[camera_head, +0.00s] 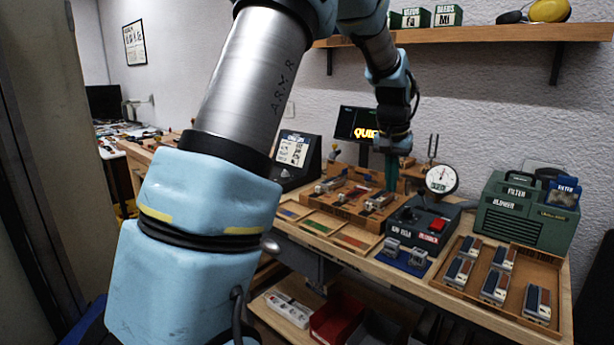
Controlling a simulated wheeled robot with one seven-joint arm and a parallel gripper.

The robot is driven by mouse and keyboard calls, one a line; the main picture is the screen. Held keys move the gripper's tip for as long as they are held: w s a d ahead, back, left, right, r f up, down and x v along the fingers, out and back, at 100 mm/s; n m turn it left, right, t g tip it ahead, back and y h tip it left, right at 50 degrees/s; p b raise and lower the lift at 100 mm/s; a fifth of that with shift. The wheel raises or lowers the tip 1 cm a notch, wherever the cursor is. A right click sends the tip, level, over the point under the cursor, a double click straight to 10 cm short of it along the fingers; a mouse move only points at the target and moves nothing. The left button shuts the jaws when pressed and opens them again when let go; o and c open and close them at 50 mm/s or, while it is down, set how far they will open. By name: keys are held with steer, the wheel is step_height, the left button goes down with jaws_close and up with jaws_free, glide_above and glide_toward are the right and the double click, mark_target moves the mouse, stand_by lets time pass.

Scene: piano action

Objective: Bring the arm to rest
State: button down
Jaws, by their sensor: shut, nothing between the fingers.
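My arm crosses the picture from the bottom centre-left to the top and bends down over the bench. My gripper (391,172) points down with teal fingers above the right part of a wooden rack (338,208) that holds several small metal-and-red parts. The fingers look closed together and hold nothing. I cannot tell whether the fingertips touch the rack, because they are small in this view. The workbench (455,300) lies under the rack.
A dial gauge (441,180), a control box with a red button (438,225) and a green filter unit (520,217) stand right of my gripper. A wooden tray (478,293) holds several parts at the front right. A shelf (480,34) hangs above; a monitor (357,124) stands behind.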

steer(key=s+a+f+n, duration=0.2)
steer(key=s+a, duration=0.1)
steer(key=a, duration=0.6)
steer(key=s+a+f+n, duration=0.1)
steer(key=s+a+f, duration=0.15)
steer(key=a, duration=0.75)
steer(key=s+a+f+n+y, duration=0.1)
steer(key=s+a+f+n, duration=0.1)
steer(key=s+a, duration=0.8)
steer(key=shift+s+a+f+n, duration=0.25)
steer(key=shift+s+f, duration=0.3)
steer(key=shift+s, duration=0.55)
